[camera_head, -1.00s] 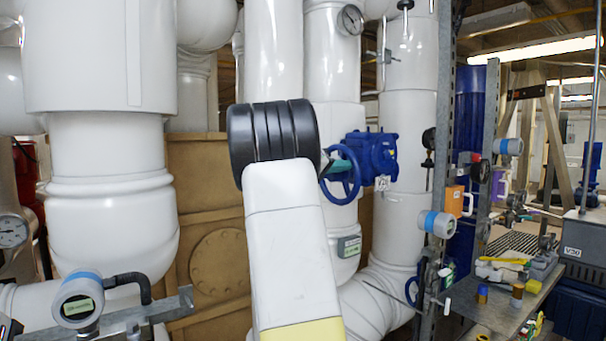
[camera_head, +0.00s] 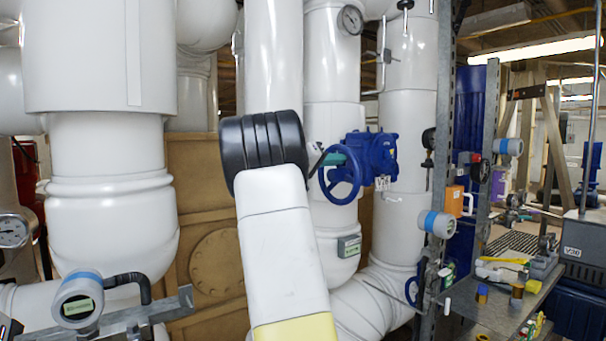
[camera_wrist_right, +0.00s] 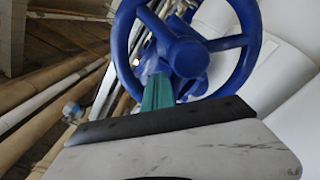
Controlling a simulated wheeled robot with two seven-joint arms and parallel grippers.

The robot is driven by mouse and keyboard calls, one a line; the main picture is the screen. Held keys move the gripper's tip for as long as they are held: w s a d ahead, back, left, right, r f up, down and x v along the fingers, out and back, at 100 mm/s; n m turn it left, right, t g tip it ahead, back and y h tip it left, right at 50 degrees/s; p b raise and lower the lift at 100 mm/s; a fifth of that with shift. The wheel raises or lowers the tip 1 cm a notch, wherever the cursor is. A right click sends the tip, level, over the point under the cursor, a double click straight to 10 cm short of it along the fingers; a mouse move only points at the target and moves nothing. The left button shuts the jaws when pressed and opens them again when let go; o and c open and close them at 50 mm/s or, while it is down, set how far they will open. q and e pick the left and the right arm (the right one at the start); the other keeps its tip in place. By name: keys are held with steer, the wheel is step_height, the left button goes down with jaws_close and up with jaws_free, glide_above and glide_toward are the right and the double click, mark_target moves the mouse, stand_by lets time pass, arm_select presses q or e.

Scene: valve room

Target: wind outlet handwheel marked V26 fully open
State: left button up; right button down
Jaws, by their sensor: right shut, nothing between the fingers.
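The blue outlet handwheel (camera_head: 340,200) sits upright on a blue gear housing (camera_head: 375,153) on a white pipe. A small white tag (camera_head: 383,183) hangs beside it; I cannot read it surely. My right gripper (camera_head: 333,159) is at the wheel's upper left, partly hidden behind my own arm, with teal fingers by the rim. In the right wrist view the wheel's hub and spokes (camera_wrist_right: 188,57) fill the top. There the shut teal fingers (camera_wrist_right: 158,92) point toward the wheel, near the hub and a spoke. They grip nothing; I cannot tell whether they touch it.
White pipes (camera_head: 108,215) stand left and behind. A metal upright (camera_head: 440,130) and a cluttered shelf (camera_head: 480,312) are at the right. A gauge head with a blue ring (camera_head: 78,298) is at the lower left. A pressure gauge (camera_head: 350,19) is above the wheel.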

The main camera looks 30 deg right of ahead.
steer(key=shift+w, duration=0.15)
steer(key=shift+w+a, duration=0.1)
steer(key=shift+w, duration=0.7)
steer(key=shift+w+a+f, duration=0.1)
steer(key=shift+w+f, duration=0.2)
steer(key=shift+w, duration=0.5)
